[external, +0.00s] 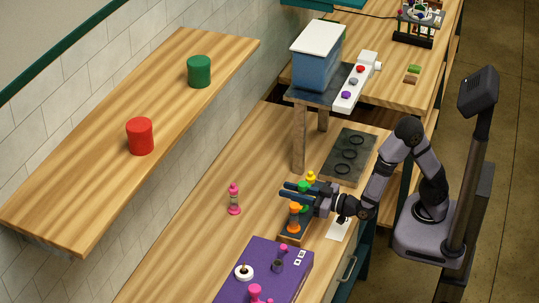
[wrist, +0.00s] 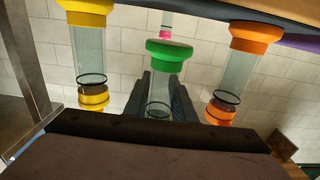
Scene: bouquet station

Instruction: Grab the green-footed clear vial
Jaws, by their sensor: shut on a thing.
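The green-footed clear vial (wrist: 160,88) is in the middle of the wrist view, with its green end at the top of that picture and a dark ring around the clear part. My gripper (wrist: 163,92) has one dark finger on each side of it and is shut on it. In the external view the vial's green part (external: 304,189) shows near my gripper (external: 294,191), partly hidden by the fingers. Whether the vial is clear of the rack I cannot tell.
An orange vial (external: 294,218) and a yellow vial (external: 311,177) flank the green one closely. A pink vial (external: 234,200) stands apart to the left. A raised dark stand (external: 318,96) is behind.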

